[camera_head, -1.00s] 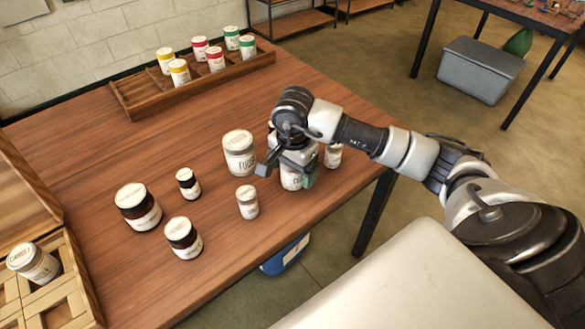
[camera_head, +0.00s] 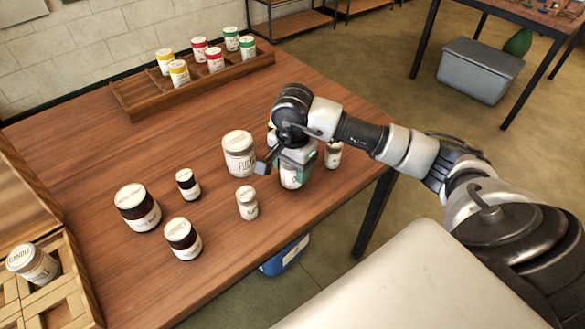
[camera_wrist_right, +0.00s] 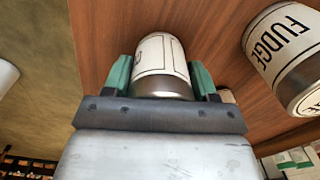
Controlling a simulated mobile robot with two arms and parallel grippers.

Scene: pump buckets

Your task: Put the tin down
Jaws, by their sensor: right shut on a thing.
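A pale labelled tin (camera_head: 290,180) is between the fingers of my right gripper (camera_head: 290,160) near the right side of the wooden table. In the right wrist view the tin (camera_wrist_right: 160,62) sits between the two green finger pads of the gripper (camera_wrist_right: 160,82), which is shut on it. The arm hides the tin's top in the head view. I cannot tell whether its base touches the table. My left gripper is not in view.
A FUDGE tin (camera_head: 239,154) stands just left of the gripper, a small tin (camera_head: 247,203) in front and another (camera_head: 333,155) to the right. Dark jars (camera_head: 138,208) stand further left. A wooden rack (camera_head: 135,103) is at the back.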

